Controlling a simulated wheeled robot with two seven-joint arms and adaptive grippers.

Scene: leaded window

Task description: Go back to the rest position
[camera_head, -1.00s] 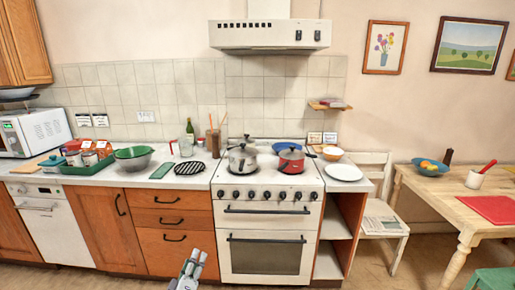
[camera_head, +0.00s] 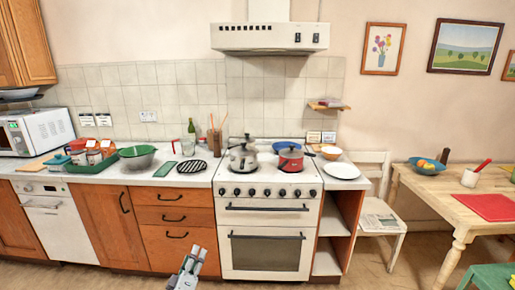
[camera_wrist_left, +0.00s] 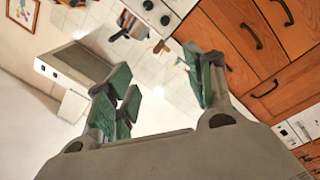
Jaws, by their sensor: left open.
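My left gripper (camera_head: 190,262) shows at the bottom of the head view, in front of the drawers and left of the oven. It is open and empty, and apart from everything. In the left wrist view its green-padded fingers (camera_wrist_left: 163,88) are spread wide with nothing between them. That view is tilted, with the cooker hood and drawers behind the fingers. My right gripper is not in view.
The white stove (camera_head: 266,190) carries a grey pot (camera_head: 243,158) and a red pot (camera_head: 290,160). A green colander (camera_head: 137,157) stands on the counter. A wooden table (camera_head: 440,190) and a green stool (camera_head: 490,278) are at right. The floor before the stove looks clear.

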